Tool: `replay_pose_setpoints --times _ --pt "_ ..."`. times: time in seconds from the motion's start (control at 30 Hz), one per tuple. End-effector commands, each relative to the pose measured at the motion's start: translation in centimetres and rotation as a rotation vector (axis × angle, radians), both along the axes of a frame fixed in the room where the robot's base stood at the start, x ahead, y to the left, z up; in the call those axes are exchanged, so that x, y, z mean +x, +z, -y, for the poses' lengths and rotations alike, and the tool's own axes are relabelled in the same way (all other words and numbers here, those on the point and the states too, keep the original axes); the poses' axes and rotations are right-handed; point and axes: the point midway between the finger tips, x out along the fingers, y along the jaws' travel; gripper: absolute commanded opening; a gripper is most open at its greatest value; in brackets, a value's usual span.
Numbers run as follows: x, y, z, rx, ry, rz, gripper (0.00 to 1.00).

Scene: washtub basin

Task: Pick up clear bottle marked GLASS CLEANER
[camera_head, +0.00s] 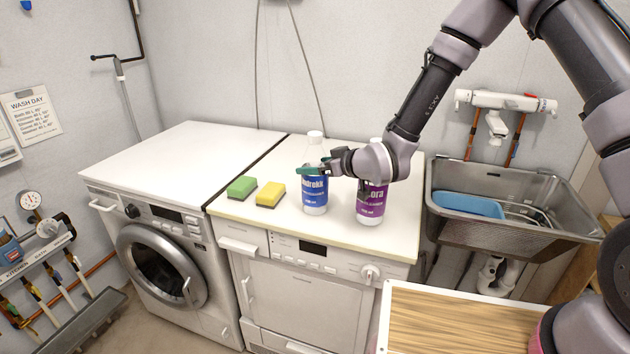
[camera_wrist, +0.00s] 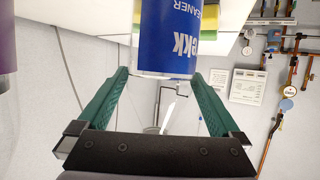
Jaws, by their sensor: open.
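The clear bottle (camera_head: 316,193) with a white cap and a blue label stands upright on the white machine top. The wrist view, which is upside down, shows its blue label (camera_wrist: 168,35) with "CLEANER" partly readable; the word GLASS is not legible. My gripper (camera_head: 318,168) reaches in from the right at the height of the bottle's shoulder. One green finger crosses in front of the bottle just above the label. In the wrist view, my gripper (camera_wrist: 160,74) is open, with a finger on either side of the clear upper part. I cannot tell whether either finger touches it.
A purple-label bottle (camera_head: 371,203) stands close on the right, partly behind my wrist. Green (camera_head: 242,188) and yellow (camera_head: 270,195) sponges lie to the left. A metal sink (camera_head: 480,236) with a blue item is at right; a wooden board (camera_head: 455,325) is in front. The left machine top is bare.

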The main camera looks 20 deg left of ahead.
Motion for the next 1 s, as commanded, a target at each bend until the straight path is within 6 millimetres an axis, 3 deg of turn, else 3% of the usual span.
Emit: replay_pose_setpoints --times 0.2,0.5,0.57,0.77,0.8,1.0 --pt "1.5 -1.3 -2.5 0.0 -0.001 -0.002 1.0" --pt "1.8 -1.5 -3.0 -0.001 0.0 -0.001 1.0" --pt "1.8 -1.5 -3.0 -0.001 0.0 -0.001 0.81" --pt "1.8 -1.4 -2.9 0.0 0.0 -0.001 0.04" --pt "1.8 -1.4 -2.9 0.0 0.0 -0.001 0.0" --pt "1.8 -1.3 -3.0 0.001 0.0 0.001 0.0"
